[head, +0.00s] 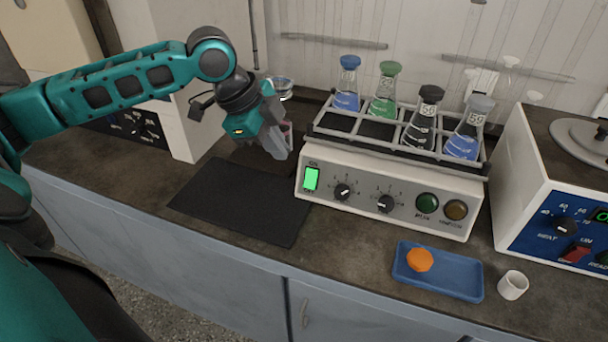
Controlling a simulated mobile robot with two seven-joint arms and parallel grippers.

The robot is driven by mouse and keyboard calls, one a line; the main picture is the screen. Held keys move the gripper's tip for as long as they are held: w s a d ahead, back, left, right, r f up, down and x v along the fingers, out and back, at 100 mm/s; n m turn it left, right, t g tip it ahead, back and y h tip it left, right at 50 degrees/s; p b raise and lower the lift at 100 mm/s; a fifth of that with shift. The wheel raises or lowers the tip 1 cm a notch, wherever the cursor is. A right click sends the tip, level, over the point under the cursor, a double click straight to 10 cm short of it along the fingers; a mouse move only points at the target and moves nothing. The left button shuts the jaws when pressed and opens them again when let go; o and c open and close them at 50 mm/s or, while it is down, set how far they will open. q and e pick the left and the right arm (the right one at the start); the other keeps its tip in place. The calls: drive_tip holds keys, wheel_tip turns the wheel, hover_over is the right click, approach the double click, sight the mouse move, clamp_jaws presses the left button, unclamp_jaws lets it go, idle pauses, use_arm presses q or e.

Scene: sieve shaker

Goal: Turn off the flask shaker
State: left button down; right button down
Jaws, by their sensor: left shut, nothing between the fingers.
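The flask shaker (330,219) is a white box on the dark counter. Its rack holds several flasks: a blue-capped one (347,85), a green-capped one (384,92), a black-capped one (425,117) and a grey-capped one (467,130). Its front panel has a lit green rocker switch (311,178) at the left end, two black knobs and two round lamps. My left gripper (282,150) is shut and empty, just left of and above the switch, beside the shaker's left end. It looks apart from the switch. My right gripper is not in view.
A black mat (240,200) lies in front of my left gripper. A blue tray (450,284) with an orange object (420,260) and a white cup (513,285) sit at the front right. A blue-panelled device (540,200) stands right of the shaker.

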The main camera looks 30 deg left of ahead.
use_arm(q)
drive_tip(key=b, duration=0.1)
approach(314, 184)
wheel_tip(314, 184, down, 3)
drive_tip(key=s+d, duration=0.2)
drive_tip(key=w+f, duration=0.2)
drive_tip(key=shift+w+a+f+b, duration=0.1)
drive_tip(key=shift+w+a+b, duration=0.1)
drive_tip(key=shift+w+b, duration=0.15)
drive_tip(key=shift+w+a+f, duration=0.15)
drive_tip(key=shift+w+f, duration=0.2)
drive_tip(key=shift+f+t, duration=0.15)
drive_tip(key=shift+t, duration=0.15)
drive_tip(key=shift+w, duration=0.1)
drive_tip(key=shift+r+p, duration=0.85)
drive_tip(key=shift+p, duration=0.5)
